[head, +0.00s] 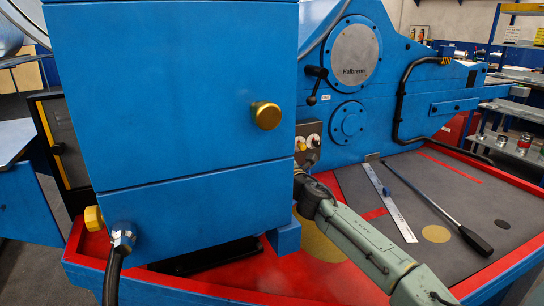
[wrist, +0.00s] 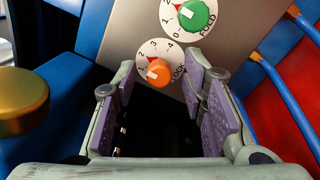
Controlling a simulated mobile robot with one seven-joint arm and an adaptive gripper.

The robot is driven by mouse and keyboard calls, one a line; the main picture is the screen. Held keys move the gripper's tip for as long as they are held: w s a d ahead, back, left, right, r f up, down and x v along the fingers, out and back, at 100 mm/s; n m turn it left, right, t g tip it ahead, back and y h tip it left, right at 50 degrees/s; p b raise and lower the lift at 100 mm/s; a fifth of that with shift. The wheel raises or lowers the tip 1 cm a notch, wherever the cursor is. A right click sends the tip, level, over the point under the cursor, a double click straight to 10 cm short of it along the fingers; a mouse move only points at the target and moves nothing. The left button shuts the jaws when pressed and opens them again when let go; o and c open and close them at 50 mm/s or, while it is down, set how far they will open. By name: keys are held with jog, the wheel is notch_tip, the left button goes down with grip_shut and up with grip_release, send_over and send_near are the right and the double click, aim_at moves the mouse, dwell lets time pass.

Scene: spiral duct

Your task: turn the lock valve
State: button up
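The lock valve is an orange knob (wrist: 159,73) on a round white numbered dial in the wrist view. Its lettering is partly covered by my right finger. Above it is a green knob (wrist: 194,14) on a dial marked FOLD. My gripper (wrist: 162,88) is open and empty, its purple-padded fingers to either side of the orange knob in the picture. The knob appears beyond the fingertips; I cannot tell the gap. In the head view my gripper (head: 302,172) is just below the small valve panel (head: 309,130), partly hidden by the blue cabinet.
The blue cabinet (head: 175,90) with a brass knob (head: 266,115) stands left of the panel; a brass knob also shows in the wrist view (wrist: 18,100). A black-handled lever (head: 316,85) is above the panel. A steel ruler (head: 390,203) and a long rod (head: 435,205) lie on the bed.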

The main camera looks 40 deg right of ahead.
jog(key=v, duration=1.2)
jog(key=shift+f, duration=0.1)
